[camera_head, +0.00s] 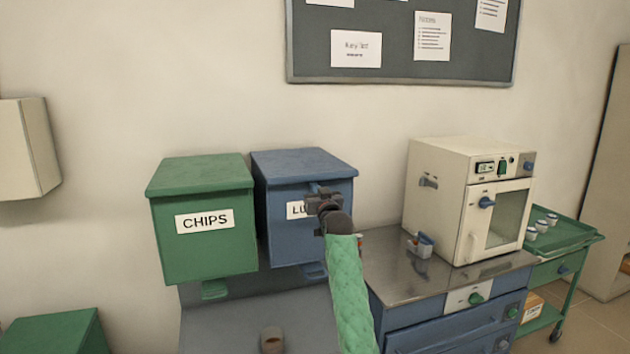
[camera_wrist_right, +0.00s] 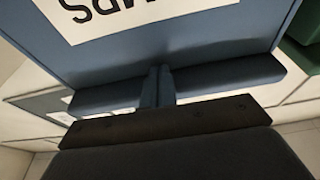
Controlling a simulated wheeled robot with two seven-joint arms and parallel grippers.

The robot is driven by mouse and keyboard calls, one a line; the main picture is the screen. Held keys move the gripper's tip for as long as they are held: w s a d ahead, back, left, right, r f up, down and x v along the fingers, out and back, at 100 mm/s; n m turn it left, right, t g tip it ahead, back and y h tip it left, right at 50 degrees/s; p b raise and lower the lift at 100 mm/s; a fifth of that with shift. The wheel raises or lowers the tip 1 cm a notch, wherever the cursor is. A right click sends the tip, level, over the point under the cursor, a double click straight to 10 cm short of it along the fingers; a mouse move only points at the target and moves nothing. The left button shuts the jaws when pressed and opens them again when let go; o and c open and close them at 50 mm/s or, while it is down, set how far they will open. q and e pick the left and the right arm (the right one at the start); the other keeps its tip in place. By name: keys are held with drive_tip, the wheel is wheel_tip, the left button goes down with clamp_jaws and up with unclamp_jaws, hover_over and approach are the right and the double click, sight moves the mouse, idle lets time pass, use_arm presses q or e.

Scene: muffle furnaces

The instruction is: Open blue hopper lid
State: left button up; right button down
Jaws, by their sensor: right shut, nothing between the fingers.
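The blue hopper (camera_head: 283,225) hangs on the wall to the right of the green hopper. Its blue lid (camera_head: 305,163) lies shut on top. Its white label (camera_head: 296,210) is partly hidden by my right gripper (camera_head: 319,190), which is in front of the hopper's upper front, below the lid's front edge. In the right wrist view the gripper's fingers (camera_wrist_right: 158,88) are together and empty, with the blue front face (camera_wrist_right: 200,45) and the upside-down label close beyond. I cannot tell whether they touch it. My left gripper is not in view.
The green CHIPS hopper (camera_head: 205,250) stands close on the left. A steel-topped bench (camera_head: 390,265) at right carries a cream furnace (camera_head: 440,190) and a small rack (camera_head: 419,246). A green trolley (camera_head: 570,240) stands beyond. A notice board (camera_head: 390,50) hangs above.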

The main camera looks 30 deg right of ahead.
sight(315, 179)
drive_tip(key=shift+r+p, duration=0.9)
drive_tip(key=shift+r, duration=0.55)
idle(0.4)
drive_tip(key=shift+r, duration=0.15)
drive_tip(key=shift+w+d+r+p, duration=0.1)
drive_tip(key=shift+w+r+p, duration=0.25)
drive_tip(key=shift+r+p, duration=0.6)
drive_tip(key=shift+w+d+r+p, duration=0.1)
drive_tip(key=shift+w+r+p, duration=0.3)
drive_tip(key=shift+r, duration=0.9)
drive_tip(key=shift+w+d+r+p, duration=0.1)
drive_tip(key=shift+w+r+p, duration=0.25)
drive_tip(key=shift+r+p, duration=0.6)
drive_tip(key=shift+r, duration=0.35)
drive_tip(key=shift+w+r, duration=0.15)
drive_tip(key=shift+r, duration=0.25)
drive_tip(key=shift+w+d+r+p, duration=0.15)
drive_tip(key=shift+w+r+p, duration=0.3)
drive_tip(key=shift+r, duration=0.4)
drive_tip(key=shift+w+d+r+p, duration=0.1)
drive_tip(key=shift+w+r+p, duration=0.3)
drive_tip(key=shift+r, duration=0.4)
drive_tip(key=shift+w, duration=0.1)
drive_tip(key=shift+r, duration=0.15)
